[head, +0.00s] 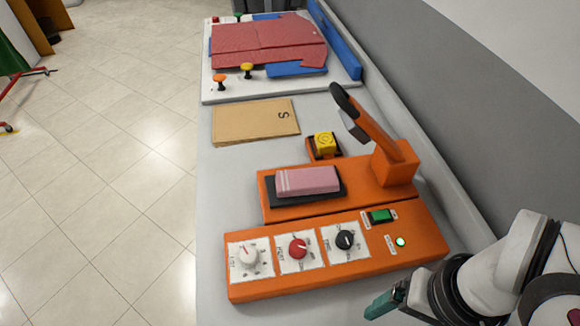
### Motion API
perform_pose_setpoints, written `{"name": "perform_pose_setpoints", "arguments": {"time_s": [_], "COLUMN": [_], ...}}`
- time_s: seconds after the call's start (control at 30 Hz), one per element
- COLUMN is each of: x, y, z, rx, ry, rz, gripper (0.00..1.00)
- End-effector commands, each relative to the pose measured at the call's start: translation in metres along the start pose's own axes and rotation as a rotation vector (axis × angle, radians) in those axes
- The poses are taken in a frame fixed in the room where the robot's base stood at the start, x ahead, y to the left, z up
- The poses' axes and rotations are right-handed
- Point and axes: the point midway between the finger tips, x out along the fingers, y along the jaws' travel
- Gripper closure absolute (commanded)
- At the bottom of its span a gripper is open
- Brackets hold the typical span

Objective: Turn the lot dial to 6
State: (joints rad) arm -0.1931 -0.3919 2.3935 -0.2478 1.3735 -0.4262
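The lot dial (249,256) is a white knob on a white printed plate at the left end of the orange control panel (330,275). The plate's lettering looks like "LOT". The pointer direction and the numbers are too small to read. My gripper (386,303) is at the lower right, in front of the panel's right part. It is well to the right of the lot dial and touches nothing that I can see. A teal finger part shows, but its opening does not.
A red dial (298,248) and a black dial (345,240) sit right of the lot dial. A green button (380,216) and lit green lamp (400,241) follow. Behind stands an orange press with a raised lever (362,122) and pink block (307,181). A brown envelope (255,121) lies beyond.

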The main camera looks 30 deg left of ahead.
Motion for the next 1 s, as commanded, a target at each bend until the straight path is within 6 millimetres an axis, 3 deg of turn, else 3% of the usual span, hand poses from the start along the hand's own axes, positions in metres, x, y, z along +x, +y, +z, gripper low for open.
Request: {"name": "perform_pose_setpoints", "arguments": {"time_s": [0.1,0.2,0.3,0.4,0.5,0.63,1.0], "x": [-0.002,0.013,0.033,0.049,0.058,0.077,0.181], "y": [-0.069,-0.147,-0.218,-0.263,-0.282,-0.281,-0.266], "z": [-0.056,-0.081,-0.081,-0.071,-0.065,-0.064,-0.066], "rx": [-0.957,-1.750,-2.375,-2.770,-2.943,-2.972,-2.965], "ry": [-0.051,-0.096,-0.141,-0.173,-0.190,-0.195,-0.195], "rz": [0.036,0.051,0.053,0.051,0.049,0.045,0.044], "gripper": [0.20,0.20,0.20,0.20,0.20,0.20,0.20]}}
